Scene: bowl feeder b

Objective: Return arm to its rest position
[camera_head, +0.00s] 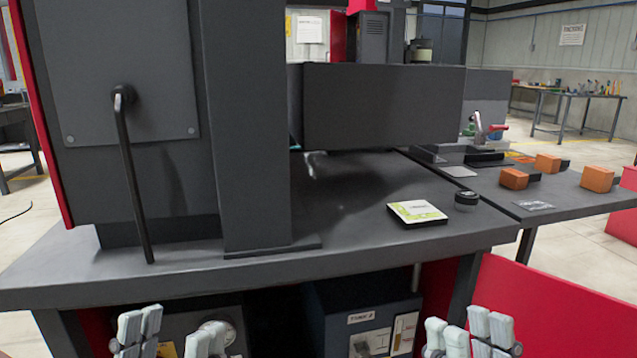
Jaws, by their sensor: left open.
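My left gripper (172,335) shows at the bottom left of the head view, with its pale finger pads apart and nothing visible between them. My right gripper (466,335) shows at the bottom right, also with its pads apart and nothing visible between them. Both appear below the front edge of the dark worktable (390,253) in the picture. The rest of both arms is out of the frame.
A large grey machine with a handle (140,180) stands on the table's left. A white and green box (417,212) and a small black round item (466,200) lie at right. Orange blocks (514,179) sit on the side table. A red panel (550,310) is at lower right.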

